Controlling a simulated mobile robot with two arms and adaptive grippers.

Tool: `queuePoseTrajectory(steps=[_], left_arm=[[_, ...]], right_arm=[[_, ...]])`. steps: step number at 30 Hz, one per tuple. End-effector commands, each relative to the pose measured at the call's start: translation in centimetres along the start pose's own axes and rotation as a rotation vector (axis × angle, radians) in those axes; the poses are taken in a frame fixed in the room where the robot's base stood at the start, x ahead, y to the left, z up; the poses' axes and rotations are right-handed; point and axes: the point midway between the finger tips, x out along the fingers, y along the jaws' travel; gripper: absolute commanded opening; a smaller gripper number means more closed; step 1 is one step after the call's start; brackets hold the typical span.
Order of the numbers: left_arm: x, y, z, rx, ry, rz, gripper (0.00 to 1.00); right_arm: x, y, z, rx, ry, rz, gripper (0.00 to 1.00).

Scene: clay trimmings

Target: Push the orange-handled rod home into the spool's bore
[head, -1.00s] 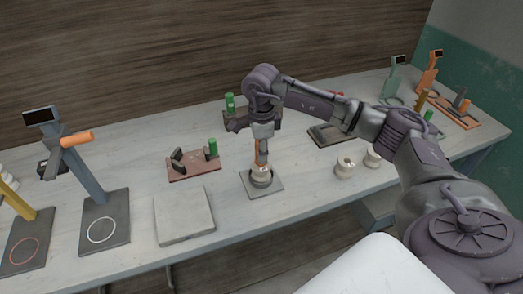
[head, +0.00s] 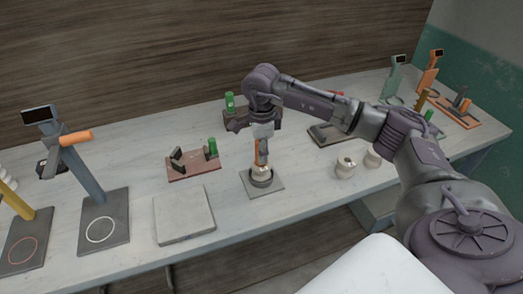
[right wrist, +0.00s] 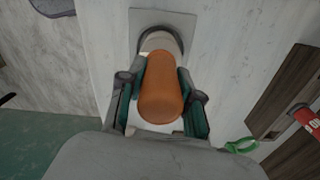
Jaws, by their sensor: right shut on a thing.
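My right gripper (head: 261,152) is shut on the orange handle (right wrist: 160,88) of the rod, which points down over the spool. The pale spool (head: 261,172) sits in a dark round holder (head: 262,182) on a grey square plate (head: 276,188). In the right wrist view the spool (right wrist: 172,43) shows just beyond the handle, with the plate (right wrist: 175,16) behind it. The handle hides the rod's shaft and the bore, so I cannot tell how deep the rod is. My left gripper is not in view.
Two loose pale spools (head: 346,167) stand to the right. A pale square slab (head: 184,214) and a brown base with a green cylinder (head: 193,168) lie to the left. A grey stand with an orange peg (head: 76,138) rises at far left. The table front is clear.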

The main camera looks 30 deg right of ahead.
Motion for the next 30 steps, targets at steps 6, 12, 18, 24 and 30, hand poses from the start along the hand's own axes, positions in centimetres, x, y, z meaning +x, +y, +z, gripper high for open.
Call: queuePoseTrajectory(steps=[6,12,18,24,30], left_arm=[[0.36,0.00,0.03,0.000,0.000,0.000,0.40],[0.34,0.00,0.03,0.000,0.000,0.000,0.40],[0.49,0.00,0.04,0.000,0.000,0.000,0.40],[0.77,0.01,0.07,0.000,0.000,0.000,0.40],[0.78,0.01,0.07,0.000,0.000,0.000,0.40]], right_arm=[[0.21,-0.02,0.00,0.000,0.000,-0.001,0.00],[0.18,-0.02,0.00,0.000,0.000,-0.001,0.00],[0.30,-0.02,0.00,0.000,0.000,-0.001,0.00],[0.51,-0.02,0.00,0.000,0.000,-0.001,0.00],[0.49,-0.01,0.00,0.000,0.000,-0.001,0.00]])
